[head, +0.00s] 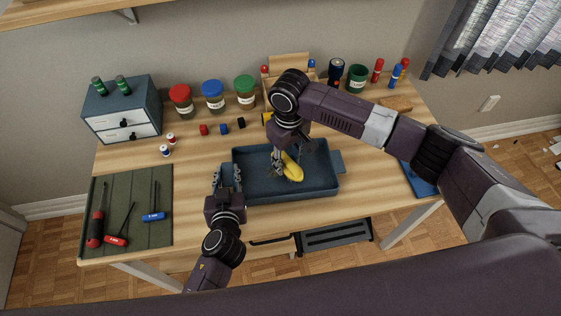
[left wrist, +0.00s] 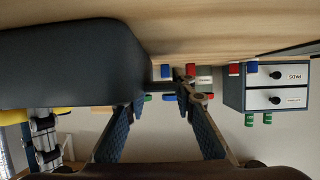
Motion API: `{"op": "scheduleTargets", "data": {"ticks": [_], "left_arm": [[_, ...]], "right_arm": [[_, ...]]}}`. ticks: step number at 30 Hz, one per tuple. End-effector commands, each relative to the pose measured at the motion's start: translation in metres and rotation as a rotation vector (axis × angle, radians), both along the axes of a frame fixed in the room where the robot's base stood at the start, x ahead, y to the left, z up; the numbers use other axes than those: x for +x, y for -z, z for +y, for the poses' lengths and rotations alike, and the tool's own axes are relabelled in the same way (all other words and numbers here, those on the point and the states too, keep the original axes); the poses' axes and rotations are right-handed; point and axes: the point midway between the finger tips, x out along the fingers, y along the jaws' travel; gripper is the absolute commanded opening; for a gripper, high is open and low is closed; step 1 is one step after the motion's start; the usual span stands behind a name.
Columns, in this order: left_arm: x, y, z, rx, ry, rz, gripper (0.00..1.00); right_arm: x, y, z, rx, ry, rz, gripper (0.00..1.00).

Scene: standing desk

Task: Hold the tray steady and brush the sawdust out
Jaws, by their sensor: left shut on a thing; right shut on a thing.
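The dark blue tray (head: 250,196) lies flat at the middle front of the desk. My left gripper (head: 227,178) is at the tray's left end, shut on its handle; in the left wrist view the handle (left wrist: 164,87) sits between the fingers, beside the tray's wall (left wrist: 75,65). My right gripper (head: 289,157) comes from above and is shut on a yellow brush (head: 293,168), held inside the tray, right of its middle. The gripper partly hides the brush, and I cannot tell whether its bristles touch the floor of the tray. I cannot make out sawdust.
A green mat (head: 137,222) with screwdrivers lies left. A drawer box (head: 122,107) and lidded jars (head: 213,97) stand behind, with small coloured blocks (head: 222,128) before them. A green cup (head: 357,78) stands back right. A black dustpan-like object (head: 333,235) shows below the front edge.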

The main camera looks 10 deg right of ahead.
Motion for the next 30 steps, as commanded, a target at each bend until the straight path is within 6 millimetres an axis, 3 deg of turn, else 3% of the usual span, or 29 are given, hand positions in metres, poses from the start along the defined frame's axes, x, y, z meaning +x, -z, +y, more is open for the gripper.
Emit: {"op": "scheduleTargets", "data": {"ticks": [2,15,17,18,30], "left_arm": [[0.000,0.000,0.000,0.001,0.002,0.000,0.00],[0.000,0.000,0.000,0.002,0.001,0.000,0.00],[0.000,0.000,0.000,0.002,0.001,0.000,0.00],[0.000,0.000,0.000,0.002,0.001,0.000,0.00],[0.000,0.000,0.000,0.002,0.001,0.000,0.00]], "right_arm": [[-0.001,0.001,-0.008,0.000,0.001,0.001,0.10],[0.000,0.000,0.032,0.001,-0.002,0.000,0.10],[0.001,-0.005,0.031,0.001,-0.001,-0.002,0.10],[0.000,0.005,0.031,0.000,0.002,0.004,0.10],[0.001,-0.037,0.031,0.002,0.001,0.000,0.10]]}}
